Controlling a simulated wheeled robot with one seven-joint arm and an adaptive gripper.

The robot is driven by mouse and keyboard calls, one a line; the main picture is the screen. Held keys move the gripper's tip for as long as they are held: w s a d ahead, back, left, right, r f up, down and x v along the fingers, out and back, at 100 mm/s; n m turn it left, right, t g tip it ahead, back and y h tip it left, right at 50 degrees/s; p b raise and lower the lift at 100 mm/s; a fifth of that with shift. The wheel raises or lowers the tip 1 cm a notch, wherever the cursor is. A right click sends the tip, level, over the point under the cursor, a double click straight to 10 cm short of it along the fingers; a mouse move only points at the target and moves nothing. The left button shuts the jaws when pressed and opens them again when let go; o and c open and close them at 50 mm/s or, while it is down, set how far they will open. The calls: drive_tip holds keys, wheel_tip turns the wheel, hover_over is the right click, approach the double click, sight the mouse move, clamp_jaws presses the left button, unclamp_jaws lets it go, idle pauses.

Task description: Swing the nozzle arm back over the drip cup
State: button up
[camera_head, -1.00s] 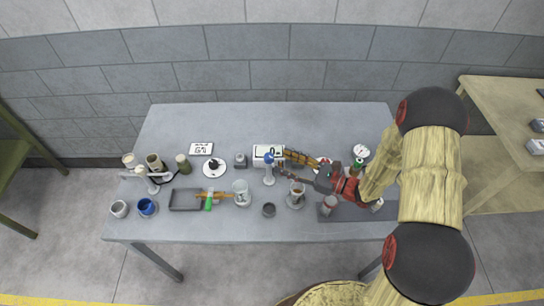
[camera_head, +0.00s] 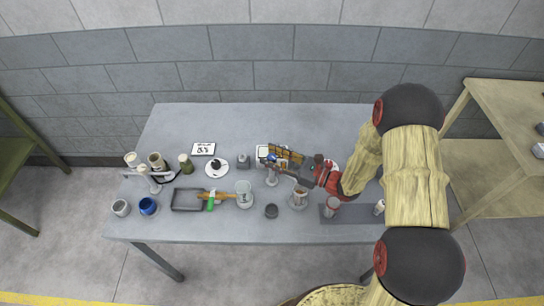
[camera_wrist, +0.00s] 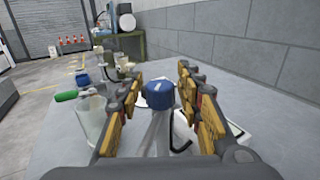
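A blue-capped post (camera_head: 271,177), which looks like the stand of the nozzle arm, stands near the table's middle. In the wrist view its blue cap (camera_wrist: 160,94) sits between my fingers, with a grey part running from it toward the camera. My gripper (camera_head: 278,158) is over the post; in the wrist view (camera_wrist: 158,108) its fingers are spread on both sides, with gaps to the cap. A small dark cup (camera_head: 271,211), perhaps the drip cup, stands in front of the post. My gripper hides much of the arm, so I cannot tell its exact direction.
A clear beaker (camera_head: 244,194) stands left of the dark cup and a vessel with brown contents (camera_head: 299,196) right of it. A black tray (camera_head: 187,199), a white disc (camera_head: 215,167) and several cups are farther left. The table's back strip (camera_head: 210,120) is clear.

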clamp_jaws()
idle(0.6)
